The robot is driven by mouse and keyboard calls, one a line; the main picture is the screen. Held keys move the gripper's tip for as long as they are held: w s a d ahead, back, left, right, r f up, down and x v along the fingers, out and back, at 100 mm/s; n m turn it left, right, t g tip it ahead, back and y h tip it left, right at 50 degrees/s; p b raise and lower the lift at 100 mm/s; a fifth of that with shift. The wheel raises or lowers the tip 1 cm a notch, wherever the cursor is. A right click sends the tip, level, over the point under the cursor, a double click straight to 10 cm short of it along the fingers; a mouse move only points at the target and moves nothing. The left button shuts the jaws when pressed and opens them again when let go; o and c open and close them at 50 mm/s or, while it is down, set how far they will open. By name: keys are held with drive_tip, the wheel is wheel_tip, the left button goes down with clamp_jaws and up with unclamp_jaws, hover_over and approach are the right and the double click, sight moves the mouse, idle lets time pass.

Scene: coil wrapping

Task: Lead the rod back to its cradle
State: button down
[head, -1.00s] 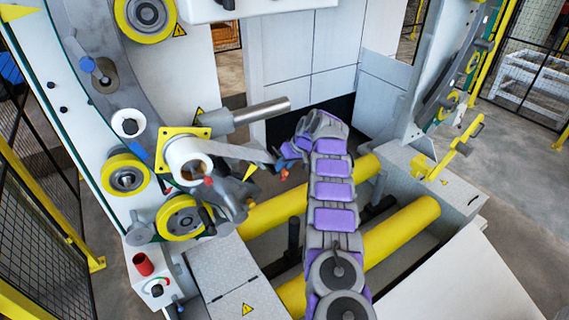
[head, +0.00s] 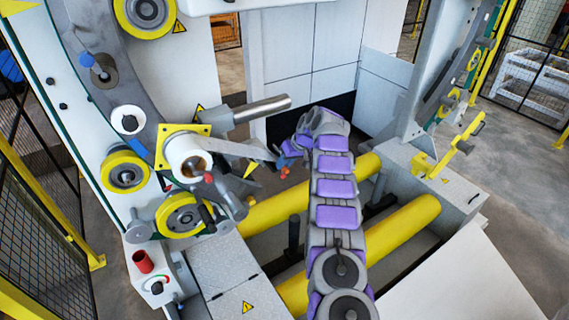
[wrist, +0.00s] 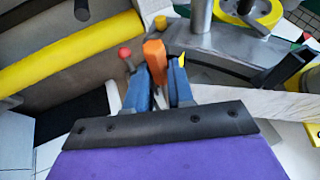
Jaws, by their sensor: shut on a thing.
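My gripper (head: 287,157) is at the end of my purple and grey arm, just right of the white roll (head: 180,152). In the wrist view its two blue fingers (wrist: 160,90) are shut on an orange piece (wrist: 154,55), which I take to be the rod's end. A red ball tip (wrist: 125,52) stands just left of the fingers. A pale strip (head: 240,151) stretches from the roll to my gripper; it also shows in the wrist view (wrist: 270,103). I cannot tell which part is the cradle.
A steel bar (head: 262,108) juts out behind the strip. Yellow rollers (head: 400,226) lie below my arm. A yellow bracket (head: 460,145) is at right.

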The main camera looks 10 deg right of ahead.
drive_tip(key=shift+a, duration=0.1)
drive_tip(key=a+b, duration=0.1)
drive_tip(key=s+a+b, duration=0.1)
drive_tip(key=a+b, duration=0.1)
drive_tip(key=s+a+b, duration=0.1)
drive_tip(key=b, duration=0.1)
drive_tip(key=shift+a+r, duration=0.25)
drive_tip(key=shift+a, duration=0.05)
drive_tip(key=shift+w+d, duration=0.1)
idle(0.6)
drive_tip(key=shift+f, duration=0.1)
drive_tip(key=s+a+f+b, duration=0.1)
drive_tip(key=a+f+b, duration=0.2)
drive_tip(key=f+b, duration=0.3)
drive_tip(key=shift+s+a+f, duration=0.2)
drive_tip(key=shift+f, duration=1.3)
idle(0.4)
